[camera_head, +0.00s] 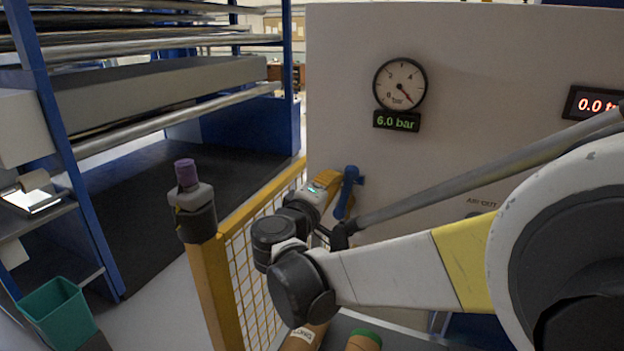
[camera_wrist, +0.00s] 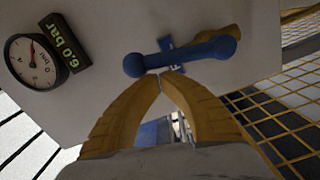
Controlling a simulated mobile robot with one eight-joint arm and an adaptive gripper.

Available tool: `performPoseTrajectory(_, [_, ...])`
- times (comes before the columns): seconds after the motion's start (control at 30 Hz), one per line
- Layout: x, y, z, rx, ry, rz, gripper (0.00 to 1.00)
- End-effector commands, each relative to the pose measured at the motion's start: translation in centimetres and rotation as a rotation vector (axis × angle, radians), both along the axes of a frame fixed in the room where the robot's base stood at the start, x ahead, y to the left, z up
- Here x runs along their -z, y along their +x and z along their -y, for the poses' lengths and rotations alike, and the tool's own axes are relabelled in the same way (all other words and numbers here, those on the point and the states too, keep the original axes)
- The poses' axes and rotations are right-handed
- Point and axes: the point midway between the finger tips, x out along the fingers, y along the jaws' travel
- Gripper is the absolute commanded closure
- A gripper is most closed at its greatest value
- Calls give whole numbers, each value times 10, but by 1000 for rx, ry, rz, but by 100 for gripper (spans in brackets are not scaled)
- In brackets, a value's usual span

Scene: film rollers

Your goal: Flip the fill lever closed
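The blue fill lever (camera_head: 348,192) is on the pale panel below the gauge and stands roughly upright in the head view. In the wrist view the lever (camera_wrist: 180,53) lies across the picture, with a round knob at each end. My gripper (camera_head: 332,180) is just left of the lever in the head view. In the wrist view my gripper's yellow fingers (camera_wrist: 164,76) come together at their tips, right by the lever's near edge. The lever is not between the fingers. Whether the tips touch it I cannot tell.
A round gauge (camera_head: 400,84) with a 6.0 bar display (camera_head: 396,121) is above the lever. A yellow mesh fence (camera_head: 250,255) runs close by my gripper. A post with a purple cap (camera_head: 186,173) stands left. Rolls with cardboard-coloured sides (camera_head: 303,337) lie below.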

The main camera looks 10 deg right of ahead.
Motion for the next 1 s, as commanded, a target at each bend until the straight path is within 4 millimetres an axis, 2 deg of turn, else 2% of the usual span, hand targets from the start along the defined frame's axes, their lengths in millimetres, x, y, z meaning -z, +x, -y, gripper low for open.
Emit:
performPoseTrajectory(0.47, [4, -25, 34, 1, 362, 264, 100])
performPoseTrajectory(1.0, [32, -48, 66, 0, 774, 564, 100])
